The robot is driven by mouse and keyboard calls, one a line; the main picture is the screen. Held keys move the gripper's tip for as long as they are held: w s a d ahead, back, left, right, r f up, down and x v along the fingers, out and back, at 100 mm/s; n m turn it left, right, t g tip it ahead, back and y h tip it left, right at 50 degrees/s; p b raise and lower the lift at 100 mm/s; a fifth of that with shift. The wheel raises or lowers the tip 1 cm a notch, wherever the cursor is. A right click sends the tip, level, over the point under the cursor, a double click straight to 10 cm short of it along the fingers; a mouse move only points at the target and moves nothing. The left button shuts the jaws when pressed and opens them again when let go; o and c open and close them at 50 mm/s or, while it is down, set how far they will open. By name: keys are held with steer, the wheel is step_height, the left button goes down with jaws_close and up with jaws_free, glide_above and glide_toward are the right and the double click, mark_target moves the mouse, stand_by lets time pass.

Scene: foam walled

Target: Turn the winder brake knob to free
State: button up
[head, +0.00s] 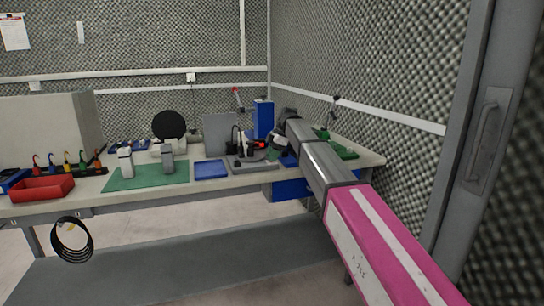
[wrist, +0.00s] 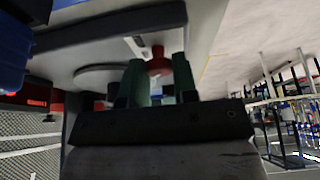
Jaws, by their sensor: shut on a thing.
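In the wrist view a red knob (wrist: 158,61) sits between the two greenish fingers of my gripper (wrist: 159,75), which is shut on it. A pale round disc (wrist: 98,74) lies behind the fingers on the left. In the head view the dark grey winder (head: 240,163) with a small red display stands on the bench. My arm reaches from the lower right to just right of it. The fingertips and the knob are hidden or too small to tell there. The knob's marking and how far it is turned cannot be read.
The bench (head: 330,163) runs along the back walls. A blue tray (head: 210,169), a green mat (head: 120,183) with two grey-white objects and a red bin (head: 42,189) lie left of the winder. A blue box (head: 263,118) stands behind it. The foam wall is close on the right.

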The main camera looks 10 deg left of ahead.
stand_by(0.4)
steer(key=o, duration=0.9)
steer(key=shift+o, duration=0.2)
steer(key=v, duration=1)
steer(key=shift+r, duration=0.4)
